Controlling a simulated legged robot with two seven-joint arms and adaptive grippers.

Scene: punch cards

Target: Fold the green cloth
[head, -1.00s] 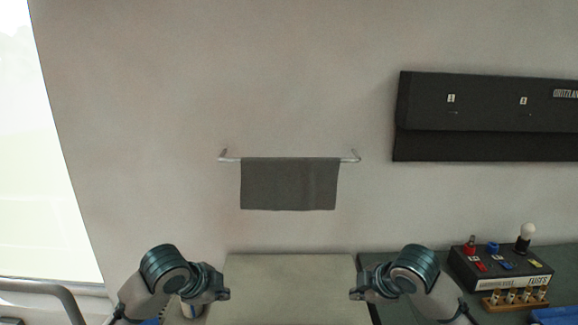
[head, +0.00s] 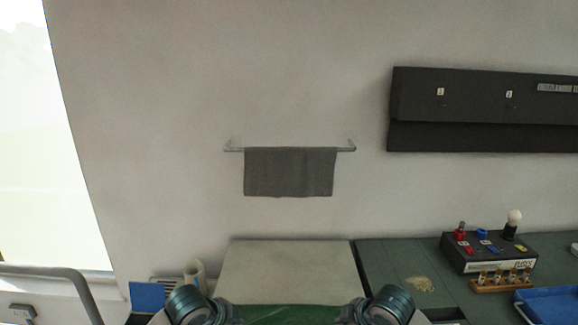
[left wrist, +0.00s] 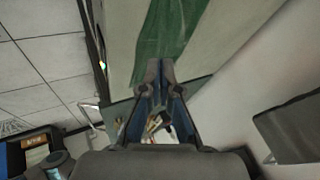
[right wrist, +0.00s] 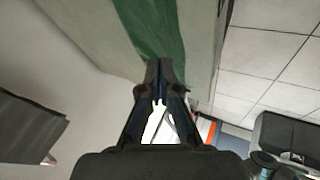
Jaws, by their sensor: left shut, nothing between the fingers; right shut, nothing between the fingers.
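The green cloth (head: 290,314) shows as a strip at the bottom edge of the head view, on the pale board (head: 285,270); its near part is out of frame. It also shows in the left wrist view (left wrist: 168,35) and the right wrist view (right wrist: 155,28). My left gripper (left wrist: 155,66) is shut and empty, its tips apart from the cloth as far as I can tell. My right gripper (right wrist: 159,66) is shut and empty too. In the head view the two arms stand at either side of the cloth, with their fingertips hard to make out.
A grey towel (head: 289,172) hangs from a wall rail. A dark fuse box (head: 487,254) with a bulb and a blue tray (head: 550,304) stand at right. A blue block (head: 147,296) and a pale roll (head: 194,272) are at left. The board behind the cloth is clear.

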